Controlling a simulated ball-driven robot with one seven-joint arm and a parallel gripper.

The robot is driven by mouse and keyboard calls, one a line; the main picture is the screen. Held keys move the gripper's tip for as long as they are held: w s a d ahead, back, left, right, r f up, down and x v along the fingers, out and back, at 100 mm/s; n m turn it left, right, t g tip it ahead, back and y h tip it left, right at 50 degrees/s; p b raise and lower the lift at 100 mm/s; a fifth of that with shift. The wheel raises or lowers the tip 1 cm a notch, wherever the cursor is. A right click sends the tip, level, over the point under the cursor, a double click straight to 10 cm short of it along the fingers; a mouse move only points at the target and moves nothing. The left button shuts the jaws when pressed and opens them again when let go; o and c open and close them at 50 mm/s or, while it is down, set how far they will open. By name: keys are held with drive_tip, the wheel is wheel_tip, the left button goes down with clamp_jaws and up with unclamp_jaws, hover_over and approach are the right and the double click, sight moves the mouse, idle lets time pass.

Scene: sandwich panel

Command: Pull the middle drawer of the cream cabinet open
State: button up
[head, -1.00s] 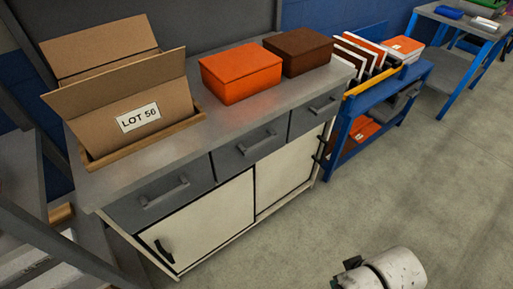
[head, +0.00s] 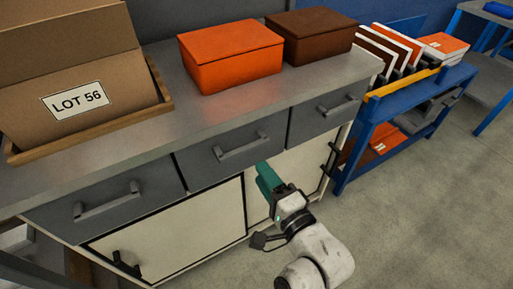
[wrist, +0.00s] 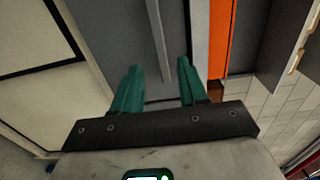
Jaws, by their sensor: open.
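The cream cabinet (head: 180,240) has a row of three grey drawers above cream doors. The middle drawer (head: 205,165) is shut, with a grey bar handle (head: 243,146) across its front. My gripper (head: 264,174) is low in front of the cabinet, showing just below and right of the middle drawer's handle. In the wrist view, my gripper (wrist: 158,70) is open and empty, its two teal fingers pointing at a grey drawer front. A bar handle (wrist: 158,40) lies ahead, lined up with the gap between the fingers. I cannot tell whether the fingers touch anything.
On the cabinet top (head: 160,125) stand a cardboard box (head: 110,60) marked LOT 56, an orange box (head: 232,62) and a brown box (head: 312,38). A blue rack (head: 375,130) with binders stands right of the cabinet. The floor (head: 440,200) at right is clear.

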sight(246, 152)
drive_tip(key=x, duration=1)
drive_tip(key=shift+b, duration=0.3)
drive_tip(key=shift+s, duration=0.1)
clamp_jaws()
